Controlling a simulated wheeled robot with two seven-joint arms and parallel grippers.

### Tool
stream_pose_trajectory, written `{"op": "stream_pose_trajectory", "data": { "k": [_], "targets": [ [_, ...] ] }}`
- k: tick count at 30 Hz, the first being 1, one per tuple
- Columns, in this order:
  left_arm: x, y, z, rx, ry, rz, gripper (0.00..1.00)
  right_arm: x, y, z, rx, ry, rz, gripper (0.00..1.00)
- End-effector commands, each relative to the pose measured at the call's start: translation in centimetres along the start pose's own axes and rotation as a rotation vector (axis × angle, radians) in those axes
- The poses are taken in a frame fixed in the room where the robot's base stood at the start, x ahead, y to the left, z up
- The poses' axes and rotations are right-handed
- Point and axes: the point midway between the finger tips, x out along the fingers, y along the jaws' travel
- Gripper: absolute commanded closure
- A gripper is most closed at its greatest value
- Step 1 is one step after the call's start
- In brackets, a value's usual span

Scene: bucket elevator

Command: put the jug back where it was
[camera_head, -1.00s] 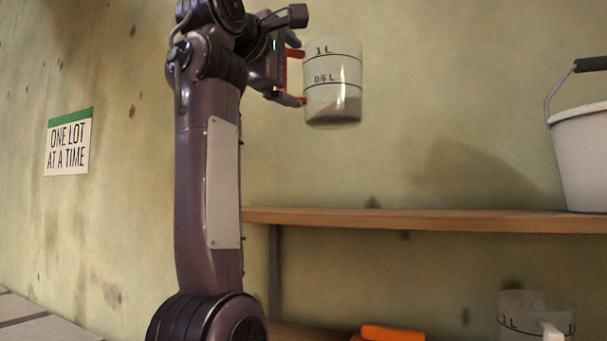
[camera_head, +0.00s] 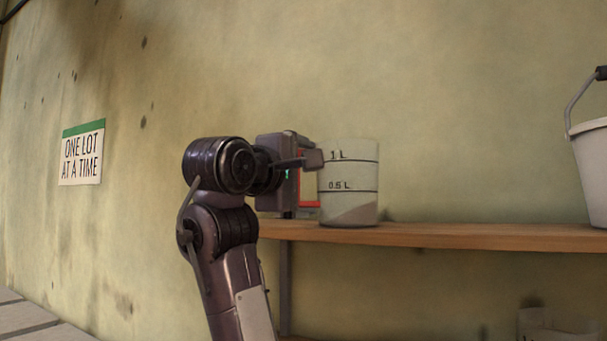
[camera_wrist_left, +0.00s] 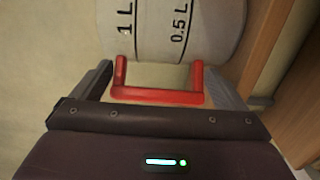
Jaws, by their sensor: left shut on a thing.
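The clear jug (camera_head: 348,185), with 1 L and 0.5 L marks and a red handle, is upright at the left end of the upper wooden shelf (camera_head: 450,235). Some greyish contents lie slanted in its bottom. Its base is level with the shelf top; I cannot tell whether it touches. My left gripper (camera_head: 312,165) is shut on the jug's handle from the left. In the left wrist view the red handle (camera_wrist_left: 155,96) sits between my two fingers, and the jug's marked wall (camera_wrist_left: 170,30) is beyond. My right gripper is not in view.
A white bucket (camera_head: 594,165) with a raised handle stands at the right on the upper shelf. Another clear container (camera_head: 550,325) is partly visible below. The shelf between jug and bucket is clear. A sign (camera_head: 82,153) hangs on the wall at left.

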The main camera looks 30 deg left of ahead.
Motion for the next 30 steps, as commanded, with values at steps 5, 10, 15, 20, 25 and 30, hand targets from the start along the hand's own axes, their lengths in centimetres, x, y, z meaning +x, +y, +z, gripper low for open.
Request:
{"op": "stream_pose_trajectory", "data": {
  "k": [5,10,15,20,25,30],
  "targets": [
    [-0.1,0.0,0.0,-0.001,0.001,0.003,0.29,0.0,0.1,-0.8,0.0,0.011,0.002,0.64],
    [-0.1,-0.4,0.0,-0.001,0.001,0.003,0.29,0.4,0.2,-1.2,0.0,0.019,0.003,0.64],
    [0.0,-0.4,0.0,-0.001,0.0,0.001,0.0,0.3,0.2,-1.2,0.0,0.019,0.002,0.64],
    [0.0,-0.2,0.0,-0.001,0.0,0.001,0.0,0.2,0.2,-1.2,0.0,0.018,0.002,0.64],
    [-1.4,-0.4,0.0,-0.002,0.001,0.006,0.0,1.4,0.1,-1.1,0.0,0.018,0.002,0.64],
    [-5.1,-0.6,0.0,-0.002,0.001,0.008,0.0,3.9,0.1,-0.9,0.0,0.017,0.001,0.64]
  ]
}}
